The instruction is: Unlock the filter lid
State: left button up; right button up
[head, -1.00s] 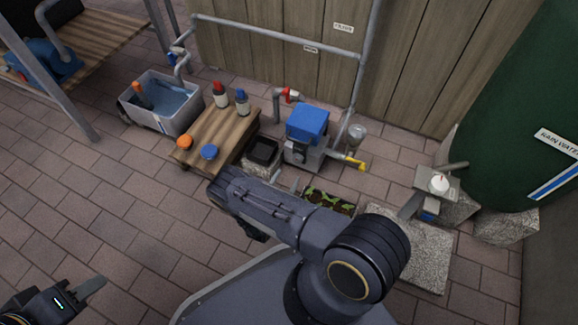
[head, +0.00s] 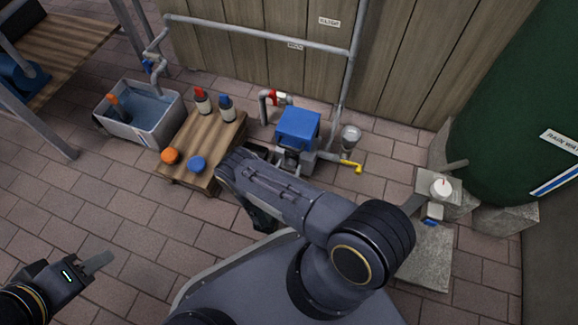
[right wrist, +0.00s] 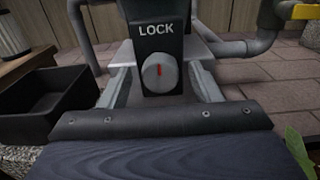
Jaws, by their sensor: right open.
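The filter unit with a blue lid (head: 298,125) stands on the paving by the wooden wall. In the right wrist view, its black panel marked LOCK (right wrist: 157,30) carries a round grey knob (right wrist: 158,72). The knob's red mark is upright, pointing toward the word LOCK. My right gripper (right wrist: 161,68) is open, with its grey fingers on either side of the knob; contact cannot be told. In the head view my right forearm hides most of this gripper. My left gripper (head: 82,270) is away at the lower left, over bare paving; its finger gap is not clear.
A wooden table (head: 207,150) with bottles and orange and blue caps stands left of the filter. A water tub (head: 165,130) is further left. A yellow-handled tap (head: 352,166) and pipes lie close on the right. A black box (right wrist: 45,105) is beside the gripper.

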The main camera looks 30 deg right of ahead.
jog(key=shift+c, duration=0.2)
jog(key=c, duration=0.9)
jog(key=shift+c, duration=0.2)
jog(key=shift+m, duration=0.3)
jog(key=m, duration=0.3)
jog(key=shift+m, duration=0.3)
jog(key=m, duration=0.4)
jog(key=shift+s+d, duration=0.1)
jog(key=m, duration=0.5)
jog(key=shift+f, duration=0.15)
jog(key=shift+s+m, duration=0.1)
jog(key=shift+m, duration=2.2)
jog(key=shift+f, duration=0.1)
